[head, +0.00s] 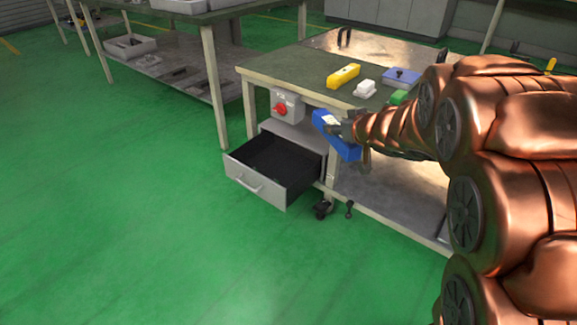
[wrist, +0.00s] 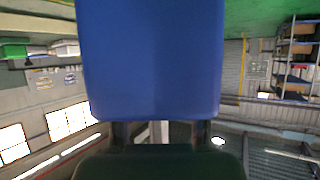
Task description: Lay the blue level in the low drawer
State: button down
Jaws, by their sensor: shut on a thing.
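The blue level (head: 346,148) is held by my gripper (head: 345,129), off the right of the open drawer and higher than it, near the table's front edge. The level is tilted in the head view. In the wrist view the blue level (wrist: 150,60) fills the upper middle, with the gripper's dark fingers (wrist: 160,132) at its lower edge. The low drawer (head: 258,186) is pulled out below the table's left end. Its dark inside looks empty, though its far right part is partly hidden.
On the worktable (head: 290,68) are a yellow level (head: 343,76), a white object (head: 365,89), a blue box (head: 402,77) and a green object (head: 398,97). A grey box with a red knob (head: 281,108) is above the drawer. Green floor left of the drawer is clear.

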aim_at(269, 165)
jog(key=u, duration=0.75)
jog(key=k, duration=1.05)
jog(key=u, duration=1.35)
jog(key=i, duration=1.5)
jog(key=z, duration=0.75)
jog(key=i, duration=1)
jog(key=z, duration=1.8)
jog(key=i, duration=1.05)
jog(key=z, duration=0.15)
